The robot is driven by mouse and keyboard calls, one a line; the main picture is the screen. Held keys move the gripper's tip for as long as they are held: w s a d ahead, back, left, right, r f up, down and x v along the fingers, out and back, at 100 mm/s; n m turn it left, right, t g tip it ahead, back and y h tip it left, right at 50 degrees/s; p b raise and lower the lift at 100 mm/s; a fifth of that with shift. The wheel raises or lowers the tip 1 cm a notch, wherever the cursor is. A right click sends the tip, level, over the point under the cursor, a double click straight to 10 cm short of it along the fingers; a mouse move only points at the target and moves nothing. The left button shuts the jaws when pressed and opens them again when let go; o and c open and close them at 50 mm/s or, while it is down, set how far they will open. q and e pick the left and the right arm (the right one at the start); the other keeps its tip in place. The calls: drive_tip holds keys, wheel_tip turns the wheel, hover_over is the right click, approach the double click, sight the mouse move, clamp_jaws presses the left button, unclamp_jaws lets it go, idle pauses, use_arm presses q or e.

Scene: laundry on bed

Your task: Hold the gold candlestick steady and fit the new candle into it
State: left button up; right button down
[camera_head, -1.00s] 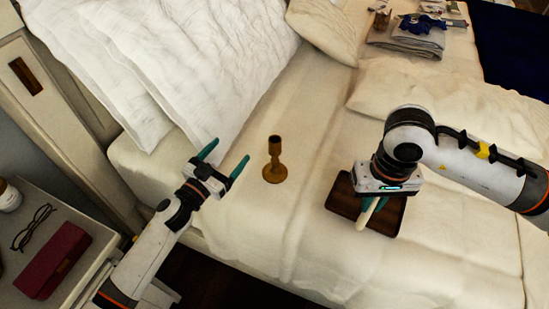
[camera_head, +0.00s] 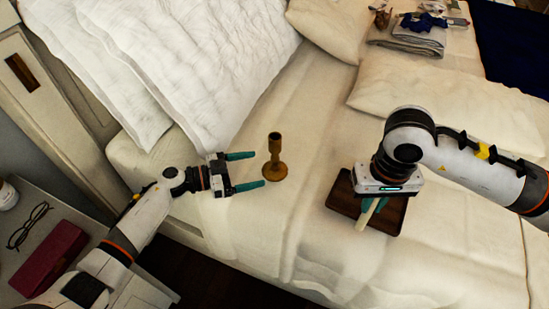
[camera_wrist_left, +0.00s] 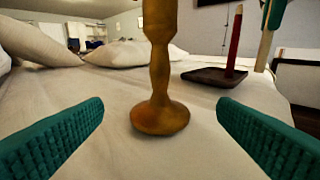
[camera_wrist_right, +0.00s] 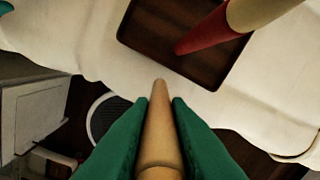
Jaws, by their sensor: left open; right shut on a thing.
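The gold candlestick (camera_head: 275,160) stands upright on the bed, just right of my left gripper (camera_head: 259,168). My left gripper is open, its fingertips pointing at the candlestick and apart from it. In the left wrist view the candlestick (camera_wrist_left: 160,80) is centred in the gap, beyond the fingers; its top is cut off. My right gripper (camera_head: 372,209) is shut on the cream candle (camera_head: 364,218), above the dark tray. The right wrist view shows the candle (camera_wrist_right: 160,130) between the teal fingers.
The dark wooden tray (camera_head: 343,199) lies on the bed at the right. A red stick with a pale top (camera_wrist_left: 235,40) stands over it in the left wrist view. Pillows (camera_head: 200,60) lie behind. A nightstand with glasses (camera_head: 30,225) and a red case (camera_head: 50,255) is at left.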

sight(272, 165)
use_arm(q)
drive_tip(key=shift+x, duration=3)
drive_tip(key=c, duration=1.6)
drive_tip(key=shift+o, duration=0.2)
